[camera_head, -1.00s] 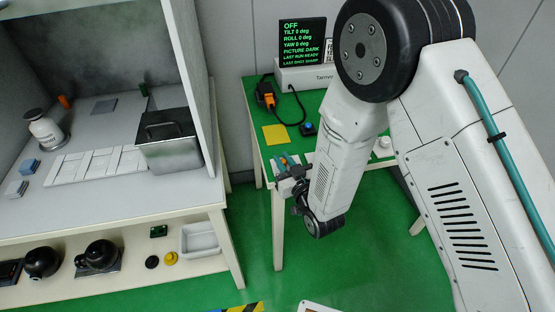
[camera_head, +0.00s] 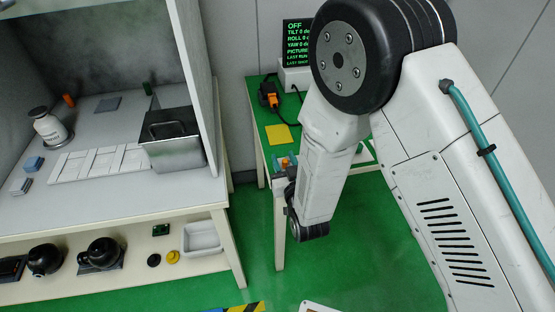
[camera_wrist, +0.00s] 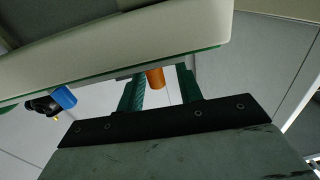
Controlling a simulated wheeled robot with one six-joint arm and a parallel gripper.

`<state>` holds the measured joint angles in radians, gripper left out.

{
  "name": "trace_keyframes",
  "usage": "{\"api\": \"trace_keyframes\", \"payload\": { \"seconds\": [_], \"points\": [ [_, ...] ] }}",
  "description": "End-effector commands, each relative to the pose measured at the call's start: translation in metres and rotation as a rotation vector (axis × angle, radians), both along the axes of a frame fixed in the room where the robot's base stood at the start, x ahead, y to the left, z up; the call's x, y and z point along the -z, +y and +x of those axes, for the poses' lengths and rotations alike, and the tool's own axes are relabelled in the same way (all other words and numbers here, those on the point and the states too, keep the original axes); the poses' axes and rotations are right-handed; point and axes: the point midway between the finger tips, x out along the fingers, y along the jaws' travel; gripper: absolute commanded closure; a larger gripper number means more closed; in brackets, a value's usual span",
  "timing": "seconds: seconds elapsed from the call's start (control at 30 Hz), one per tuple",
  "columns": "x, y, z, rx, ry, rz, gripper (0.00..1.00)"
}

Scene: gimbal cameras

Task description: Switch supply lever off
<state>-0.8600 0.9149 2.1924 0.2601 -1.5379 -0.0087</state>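My gripper (camera_head: 285,163) is at the near left corner of the green-topped table (camera_head: 259,128) in the head view. In the wrist view its two teal fingers (camera_wrist: 160,90) are apart, with open space between them. An orange cylindrical grip (camera_wrist: 155,78) shows between the fingers; I cannot tell its depth or whether they touch it. An orange handle (camera_head: 272,101) on a black unit stands farther back on the table in the head view. I cannot tell whether both orange parts are the same lever. The screen (camera_head: 297,40) reads OFF at its top.
A yellow square (camera_head: 283,138) lies on the table. The wrist view shows the pale table edge (camera_wrist: 130,50) close above the fingers and a blue knob (camera_wrist: 64,97) at left. A grey workbench (camera_head: 100,195) with a metal bin (camera_head: 172,152) stands at left. Green floor separates the tables.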

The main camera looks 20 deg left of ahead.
Motion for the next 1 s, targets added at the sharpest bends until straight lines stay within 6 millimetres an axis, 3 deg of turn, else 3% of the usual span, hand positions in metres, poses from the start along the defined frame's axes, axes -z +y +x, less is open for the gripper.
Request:
{"api": "trace_keyframes", "payload": {
  "seconds": [0.17, 0.6, 1.0],
  "points": [
    [0.0, -0.005, -0.008, 0.0, 0.001, -0.001, 0.64],
    [0.001, -0.041, -0.063, -0.002, 0.002, -0.001, 0.64],
    [0.0, -0.044, -0.067, -0.001, 0.0, 0.0, 0.64]
  ]
}}
